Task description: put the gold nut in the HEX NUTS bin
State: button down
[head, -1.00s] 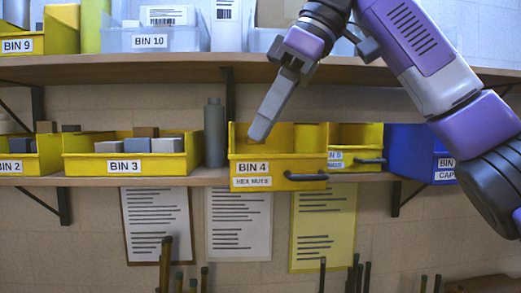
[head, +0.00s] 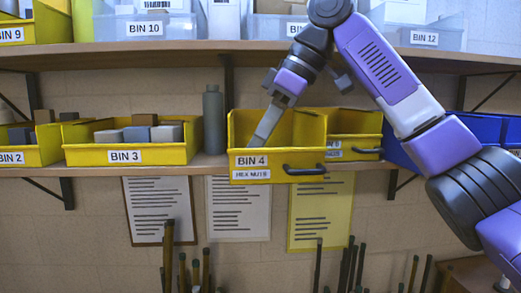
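The HEX NUTS bin (head: 306,176) is a yellow open bin marked BIN 4 on the lower shelf, with a dark handle on its front. My gripper (head: 260,138) reaches down from above into this bin's opening. A long grey finger slants down to the left, and its tip is behind the bin's front wall. The fingers are seen edge-on, so I cannot tell whether they are apart or together. I see no gold nut in this view. The inside floor of the bin is hidden by its front wall.
A grey bottle (head: 213,130) stands just left of the bin, with BIN 3 (head: 180,155) beyond it. Another yellow bin (head: 355,122) is close on the right, then a blue bin (head: 480,127) partly behind my arm. The upper shelf (head: 150,51) overhangs above.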

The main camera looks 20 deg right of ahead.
jog(key=shift+f, duration=1.25)
jog(key=c, duration=1.2)
grip_release()
jog(key=shift+f, duration=0.1)
jog(key=v, duration=1.2)
jog(key=shift+b, duration=0.35)
